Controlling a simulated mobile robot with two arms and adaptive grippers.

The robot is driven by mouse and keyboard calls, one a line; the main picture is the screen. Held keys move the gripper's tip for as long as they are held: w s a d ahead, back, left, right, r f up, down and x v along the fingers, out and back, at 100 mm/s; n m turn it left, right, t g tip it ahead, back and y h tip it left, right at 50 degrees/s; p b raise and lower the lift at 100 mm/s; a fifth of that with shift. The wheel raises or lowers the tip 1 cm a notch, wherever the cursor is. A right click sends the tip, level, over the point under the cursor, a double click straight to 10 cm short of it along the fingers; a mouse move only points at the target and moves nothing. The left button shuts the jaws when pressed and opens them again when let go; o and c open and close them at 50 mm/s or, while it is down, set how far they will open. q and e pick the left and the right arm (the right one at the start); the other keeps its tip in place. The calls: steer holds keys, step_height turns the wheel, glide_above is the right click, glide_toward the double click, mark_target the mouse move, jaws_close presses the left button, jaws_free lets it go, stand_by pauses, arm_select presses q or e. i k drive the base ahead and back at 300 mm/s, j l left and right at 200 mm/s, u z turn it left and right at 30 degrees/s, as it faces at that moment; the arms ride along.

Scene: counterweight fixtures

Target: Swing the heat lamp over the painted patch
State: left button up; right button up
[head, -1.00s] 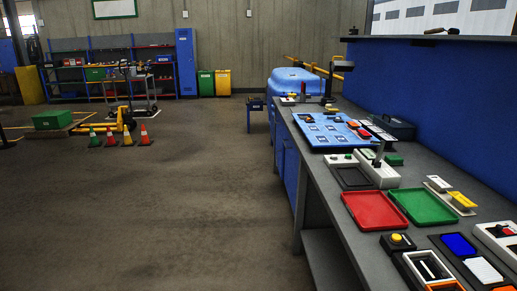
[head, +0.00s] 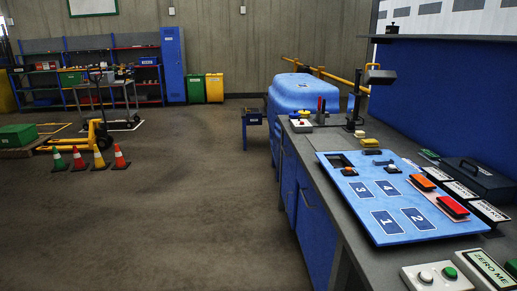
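A dark lamp (head: 380,76) stands at the far end of the workbench. Its upright post rises from a base on the bench, and its boxy head sits at the top, turned toward the right. I take it for the heat lamp. I cannot pick out a painted patch for certain; small yellowish pieces (head: 370,142) lie near the lamp's foot. Neither of my grippers shows in the head view.
A blue board (head: 404,219) with numbered panels lies on the grey bench (head: 333,210). A dark case (head: 478,178) and a white button box (head: 437,278) are also there. A blue barrel-like tub (head: 297,95) stands beyond. The floor at left is clear up to several cones (head: 99,160).

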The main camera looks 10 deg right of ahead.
mark_target(371, 76)
steer(key=i, duration=2.4)
